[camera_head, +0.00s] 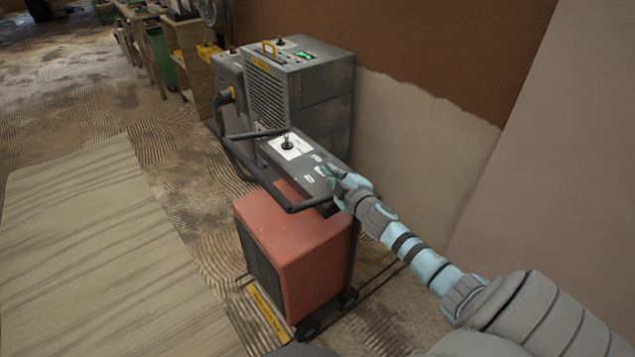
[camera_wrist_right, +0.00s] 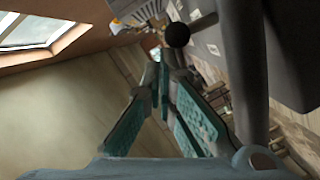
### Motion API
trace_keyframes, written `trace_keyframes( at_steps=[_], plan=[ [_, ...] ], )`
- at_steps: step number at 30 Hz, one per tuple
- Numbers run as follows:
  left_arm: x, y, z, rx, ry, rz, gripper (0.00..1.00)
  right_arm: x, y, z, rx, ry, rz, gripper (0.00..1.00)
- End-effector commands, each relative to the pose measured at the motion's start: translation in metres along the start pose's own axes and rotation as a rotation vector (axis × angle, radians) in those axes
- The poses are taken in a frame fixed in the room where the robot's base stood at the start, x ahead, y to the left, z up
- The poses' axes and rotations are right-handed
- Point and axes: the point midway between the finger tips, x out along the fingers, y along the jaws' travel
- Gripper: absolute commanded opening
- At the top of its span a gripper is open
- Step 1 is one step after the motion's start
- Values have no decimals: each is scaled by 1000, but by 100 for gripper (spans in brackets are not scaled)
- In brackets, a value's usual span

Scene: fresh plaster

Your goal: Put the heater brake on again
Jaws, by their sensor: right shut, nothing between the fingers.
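The heater (camera_head: 300,245) is a red box on a dark wheeled cart, with a looped grey push handle (camera_head: 262,180) and a grey control panel (camera_head: 316,160) above it. A short lever with a black ball knob (camera_head: 287,143) stands on a white plate on the panel; a black ball knob also shows in the right wrist view (camera_wrist_right: 178,35), just beyond the fingertips. My right gripper (camera_head: 329,172) is shut and empty over the panel's near right end; its teal fingers show in the wrist view (camera_wrist_right: 160,62). I cannot tell whether it touches anything. My left gripper is out of view.
A large grey machine (camera_head: 300,90) with a vent grille stands behind the heater, against the part-plastered wall (camera_head: 420,150). A pale board (camera_head: 90,250) lies on the floor at left. Shelves and a green bin (camera_head: 160,55) stand farther back.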

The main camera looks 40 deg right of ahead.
Motion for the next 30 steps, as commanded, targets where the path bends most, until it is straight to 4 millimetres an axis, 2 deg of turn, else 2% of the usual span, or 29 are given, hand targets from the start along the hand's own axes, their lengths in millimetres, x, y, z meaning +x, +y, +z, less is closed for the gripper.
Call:
trace_keyframes(
  at_steps=[7,11,14,18,19,21,27,30],
  plan=[
    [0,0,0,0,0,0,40,1,2,3,-1,0,0,0],
    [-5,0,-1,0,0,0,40,0,4,-2,-1,1,0,0],
    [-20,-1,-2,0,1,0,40,-2,11,-15,1,4,-2,0],
    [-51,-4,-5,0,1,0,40,-9,22,-46,1,8,-4,0],
    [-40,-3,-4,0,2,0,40,-17,16,-39,-7,8,-6,0],
    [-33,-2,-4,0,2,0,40,-35,14,-37,-8,9,-7,0],
    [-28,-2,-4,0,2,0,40,-80,18,-35,-8,8,-7,0],
    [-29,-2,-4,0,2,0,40,-95,20,-35,-7,6,-7,0]
  ],
)
